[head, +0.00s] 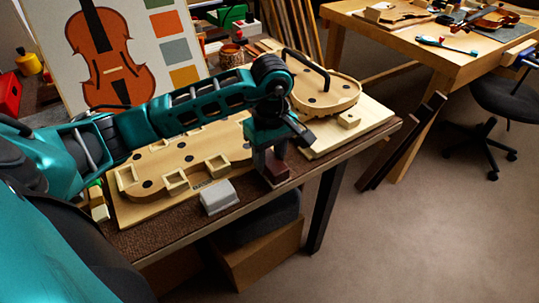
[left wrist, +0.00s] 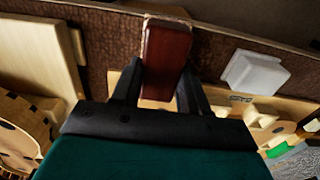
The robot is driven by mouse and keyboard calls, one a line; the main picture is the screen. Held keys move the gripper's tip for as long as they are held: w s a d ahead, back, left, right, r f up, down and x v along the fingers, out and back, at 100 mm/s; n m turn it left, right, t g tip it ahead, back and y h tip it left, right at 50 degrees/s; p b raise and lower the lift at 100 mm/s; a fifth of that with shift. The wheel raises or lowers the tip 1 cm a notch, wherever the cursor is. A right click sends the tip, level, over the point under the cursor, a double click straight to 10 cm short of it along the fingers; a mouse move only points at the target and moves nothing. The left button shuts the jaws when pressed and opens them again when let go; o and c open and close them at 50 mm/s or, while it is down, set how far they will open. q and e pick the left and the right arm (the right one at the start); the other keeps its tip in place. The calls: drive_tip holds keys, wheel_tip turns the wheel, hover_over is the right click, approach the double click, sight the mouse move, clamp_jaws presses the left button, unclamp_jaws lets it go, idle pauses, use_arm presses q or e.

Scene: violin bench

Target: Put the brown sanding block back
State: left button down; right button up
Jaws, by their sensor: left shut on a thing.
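My left gripper (head: 272,160) hangs down near the front edge of the bench and is shut on the brown sanding block (head: 275,172). In the left wrist view the reddish-brown block (left wrist: 166,55) stands out between the two dark fingers (left wrist: 160,88). It is over or on the bench's brown covering; I cannot tell if it touches. A grey-white block (head: 218,195) sits to its left, and it also shows in the left wrist view (left wrist: 255,72). My right gripper is not in view.
A violin-shaped wooden mould with small square frames (head: 177,180) lies on a pale board behind the grey block. A second mould (head: 325,95) with a black handle lies at the back right. A pale board corner (head: 370,122) is right of my gripper. A violin picture (head: 108,50) stands behind.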

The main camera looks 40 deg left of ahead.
use_arm(q)
drive_tip(key=shift+f, duration=0.2)
drive_tip(key=c, duration=0.6)
unclamp_jaws()
drive_tip(key=shift+r, duration=0.1)
